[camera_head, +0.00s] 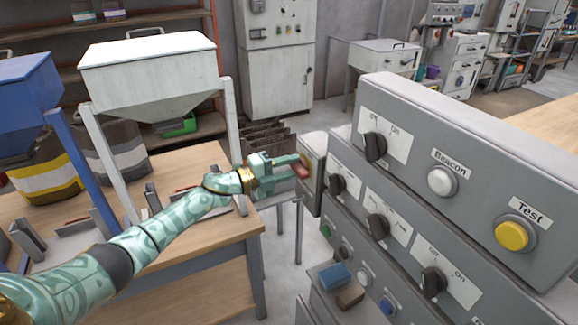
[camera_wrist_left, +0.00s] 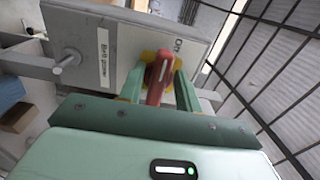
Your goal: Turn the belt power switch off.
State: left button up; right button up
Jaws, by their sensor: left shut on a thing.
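The belt power switch is a red handle (camera_head: 302,170) on a yellow plate, on the side face of a grey box (camera_head: 317,145) at the left end of the control panels. In the left wrist view the red handle (camera_wrist_left: 159,78) stands between my fingers, with the yellow plate (camera_wrist_left: 149,60) behind it. The grey box (camera_wrist_left: 115,40) there carries an upside-down "Belt power" label (camera_wrist_left: 104,55). A second label beside the plate is partly hidden, so I cannot read the switch position surely. My left gripper (camera_head: 299,167) is shut on the red handle. My right gripper is out of view.
Grey panels (camera_head: 460,150) with black knobs, a white Beacon button (camera_head: 441,181) and a yellow Test button (camera_head: 511,235) fill the right. A white hopper (camera_head: 150,65) and a wooden table (camera_head: 200,260) stand left. A blue block (camera_head: 336,275) lies low on a ledge.

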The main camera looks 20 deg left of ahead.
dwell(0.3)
pick_arm(q)
jog(key=o, duration=0.6)
jog(key=shift+o, duration=0.2)
jog(key=v, duration=1.6)
jog(key=shift+a, duration=0.15)
jog(key=shift+f, duration=0.15)
